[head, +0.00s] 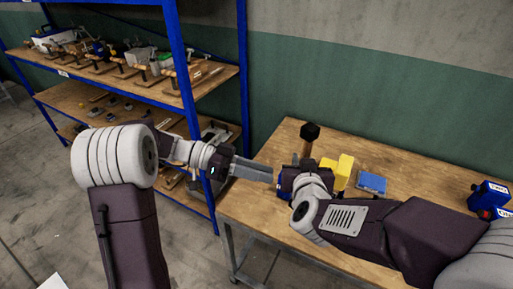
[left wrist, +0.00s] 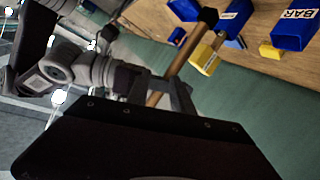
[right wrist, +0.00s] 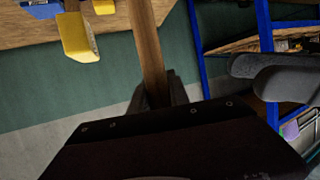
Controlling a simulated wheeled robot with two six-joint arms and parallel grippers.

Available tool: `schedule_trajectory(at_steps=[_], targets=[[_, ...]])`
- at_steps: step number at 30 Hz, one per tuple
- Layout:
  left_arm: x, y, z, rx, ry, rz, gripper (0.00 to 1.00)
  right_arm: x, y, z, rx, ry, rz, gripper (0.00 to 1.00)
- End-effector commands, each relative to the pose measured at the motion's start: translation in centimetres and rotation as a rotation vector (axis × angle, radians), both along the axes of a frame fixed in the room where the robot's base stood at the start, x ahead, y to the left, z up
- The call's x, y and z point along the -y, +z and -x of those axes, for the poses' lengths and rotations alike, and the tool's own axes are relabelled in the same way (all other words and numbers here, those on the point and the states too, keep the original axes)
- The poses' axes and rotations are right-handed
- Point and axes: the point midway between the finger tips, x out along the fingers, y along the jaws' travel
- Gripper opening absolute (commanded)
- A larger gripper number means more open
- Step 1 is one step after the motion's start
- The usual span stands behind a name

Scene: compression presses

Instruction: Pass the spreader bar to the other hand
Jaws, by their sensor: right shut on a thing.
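The spreader bar is a wooden bar with a black end; the black end (head: 309,131) stands up above the table in the head view. My right gripper (head: 287,183) is shut on the bar, whose wooden shaft (right wrist: 149,45) runs between its fingers in the right wrist view. My left gripper (head: 268,174) points right, close to the right gripper. Its fingers look apart in the right wrist view (right wrist: 268,76). The shaft (left wrist: 174,68) crosses in front of the left palm in the left wrist view; whether the left fingers touch it is unclear. The lower shaft is hidden in the head view.
A wooden table (head: 262,212) stands below the grippers, with yellow bins (head: 343,168), a blue bin (head: 371,183) and more blue bins (head: 490,194) at the right. A blue-framed shelf (head: 181,65) with several tools stands left, close behind my left arm.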

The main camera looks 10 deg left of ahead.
Motion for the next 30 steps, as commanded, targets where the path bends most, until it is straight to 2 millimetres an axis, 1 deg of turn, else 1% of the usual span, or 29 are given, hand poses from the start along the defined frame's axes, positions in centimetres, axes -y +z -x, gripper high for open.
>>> schedule_trajectory(at_steps=[1, 3, 6, 10, 13, 17, 21, 24, 27, 30], targets=[[-0.5, 1.5, -1.0, 0.105, 0.000, 0.067, 0.28, 0.0, 0.0, 0.0, 0.001, 0.000, 0.000, 0.00], [-1.1, 3.4, -1.8, 0.235, 0.004, 0.142, 0.28, 0.0, 0.0, 0.0, 0.001, 0.000, 0.000, 0.00], [-1.7, 5.0, -2.4, 0.347, 0.010, 0.201, 0.28, 0.0, 0.0, 0.0, 0.001, 0.000, 0.000, 0.00], [-1.9, 5.5, -2.6, 0.384, 0.012, 0.218, 0.28, 0.0, 0.0, 0.0, 0.001, 0.000, 0.000, 0.00], [-1.2, 5.4, -2.6, 0.382, 0.009, 0.217, 0.28, 0.0, 0.0, 0.0, 0.001, 0.000, 0.000, 0.00], [1.1, 5.4, -2.7, 0.381, 0.006, 0.217, 0.28, 0.0, 0.0, 0.0, 0.001, 0.000, 0.000, 0.00], [4.5, 5.4, -2.8, 0.378, 0.004, 0.216, 0.28, 0.0, 0.0, 0.0, 0.001, 0.000, 0.000, 0.00], [6.7, 5.4, -3.0, 0.378, 0.005, 0.215, 0.28, 0.0, 0.0, 0.0, 0.001, 0.000, 0.000, 0.00], [8.4, 5.4, -3.2, 0.378, 0.006, 0.214, 0.28, 0.0, 0.0, 0.0, 0.001, 0.000, 0.000, 0.00], [9.5, 5.4, -3.3, 0.378, 0.008, 0.214, 0.28, 0.0, 0.0, 0.0, 0.001, 0.000, 0.000, 0.00]])
